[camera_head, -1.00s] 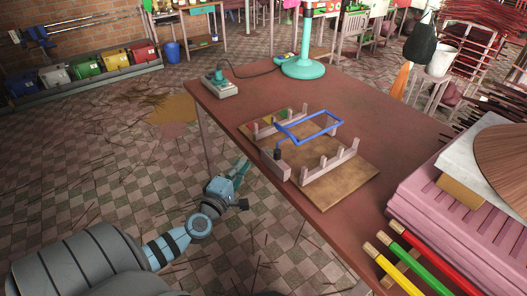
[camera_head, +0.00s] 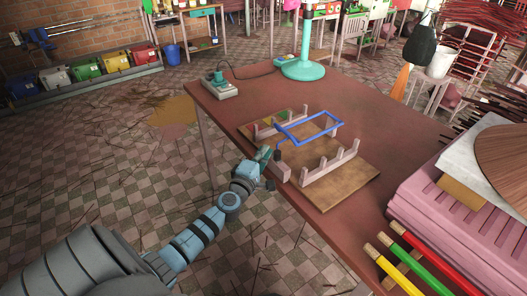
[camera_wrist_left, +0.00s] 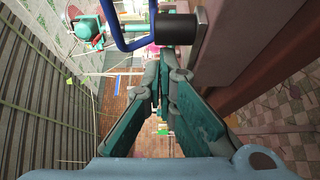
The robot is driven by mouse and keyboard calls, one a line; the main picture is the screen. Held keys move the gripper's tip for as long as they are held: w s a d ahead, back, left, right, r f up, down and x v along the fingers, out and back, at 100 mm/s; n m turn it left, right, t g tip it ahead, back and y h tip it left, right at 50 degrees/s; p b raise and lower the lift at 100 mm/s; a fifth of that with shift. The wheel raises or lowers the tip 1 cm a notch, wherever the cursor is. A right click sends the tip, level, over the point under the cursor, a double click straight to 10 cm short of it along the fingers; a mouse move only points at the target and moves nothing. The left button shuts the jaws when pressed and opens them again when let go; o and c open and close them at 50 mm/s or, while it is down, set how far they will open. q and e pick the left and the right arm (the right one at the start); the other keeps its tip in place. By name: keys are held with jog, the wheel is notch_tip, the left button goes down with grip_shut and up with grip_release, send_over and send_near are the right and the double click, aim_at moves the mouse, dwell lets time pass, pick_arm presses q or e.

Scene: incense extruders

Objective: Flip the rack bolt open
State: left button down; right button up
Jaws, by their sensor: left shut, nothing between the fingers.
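The rack is a wooden board (camera_head: 340,190) with pale notched rails, lying on the table. A blue rectangular wire frame (camera_head: 309,127), which I take to be the bolt, lies across the rails. A dark cylinder (camera_head: 277,154) sits at its near-left end; in the left wrist view the cylinder (camera_wrist_left: 177,27) and blue bar (camera_wrist_left: 122,38) are at the top, just beyond my fingertips. My left gripper (camera_head: 264,153) is shut and empty, left of the cylinder; the wrist view shows its fingers together (camera_wrist_left: 162,62). Whether it touches the bolt cannot be told. My right gripper is not in view.
The brown table (camera_head: 390,125) has free room behind the rack. A small grey device (camera_head: 221,88) and a teal stand (camera_head: 303,69) stand at its far end. Pink crates (camera_head: 440,195) and coloured sticks (camera_head: 415,255) are at the right.

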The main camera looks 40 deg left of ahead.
pick_arm(q)
jog(key=shift+f, duration=0.1)
jog(key=d+p, duration=0.1)
jog(key=d, duration=0.1)
jog(key=s+d, duration=0.1)
jog(key=d, duration=0.1)
jog(key=shift+s+p, duration=0.15)
jog(key=shift+p, duration=0.2)
jog(key=shift+a, duration=0.2)
send_near(275, 155)
jog(key=s+a, duration=0.2)
jog(key=a, duration=0.1)
jog(key=shift+a, duration=0.15)
